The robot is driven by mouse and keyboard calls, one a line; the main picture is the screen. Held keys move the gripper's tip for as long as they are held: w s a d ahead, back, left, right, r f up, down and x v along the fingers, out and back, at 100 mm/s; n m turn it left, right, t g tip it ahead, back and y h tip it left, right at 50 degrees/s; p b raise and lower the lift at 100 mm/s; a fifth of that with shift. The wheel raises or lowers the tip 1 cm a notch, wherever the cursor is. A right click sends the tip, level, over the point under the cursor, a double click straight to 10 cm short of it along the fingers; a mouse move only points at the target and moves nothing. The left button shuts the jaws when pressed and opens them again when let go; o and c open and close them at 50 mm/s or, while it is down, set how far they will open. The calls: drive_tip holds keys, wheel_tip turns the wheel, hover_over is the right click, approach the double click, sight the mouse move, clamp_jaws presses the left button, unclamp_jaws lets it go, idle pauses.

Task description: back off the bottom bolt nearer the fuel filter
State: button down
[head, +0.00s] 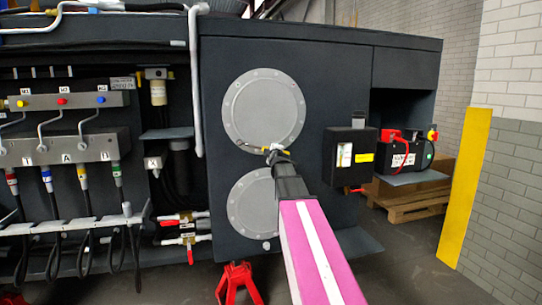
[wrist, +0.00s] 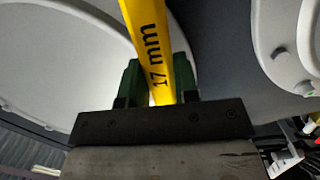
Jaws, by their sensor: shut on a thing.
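My gripper (head: 279,157) is shut on a yellow wrench marked "17 mm" (wrist: 155,45); its dark green fingers (wrist: 158,88) pinch the handle. In the head view the wrench (head: 248,148) reaches left across the lower rim of the upper round cover (head: 263,100). A lower round cover (head: 250,208) sits below it. Small bolts dot the cover rims, but I cannot tell which is the task's bolt or whether the wrench touches one. The wrench's far end is out of the wrist view. A pale-bowled canister (head: 157,90), possibly the fuel filter, hangs left of the covers.
A grey vertical pipe (head: 194,90) runs between canister and covers. Red-handled valves (head: 184,217) and a red jack stand (head: 238,283) are low down. A black box (head: 349,155) sticks out at right, with a battery (head: 405,152) on a shelf beyond.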

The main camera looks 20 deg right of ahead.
drive_tip(key=shift+r, duration=0.1)
drive_tip(key=shift+d+r+n, duration=0.15)
drive_tip(key=shift+r+n, duration=0.4)
drive_tip(key=shift+r, duration=0.15)
drive_tip(key=shift+d+r+n, duration=0.15)
drive_tip(key=shift+r+n, duration=0.4)
drive_tip(key=shift+r, duration=0.15)
drive_tip(key=shift+r+n, duration=0.3)
drive_tip(key=shift+r, duration=0.15)
drive_tip(key=shift+f, duration=0.3)
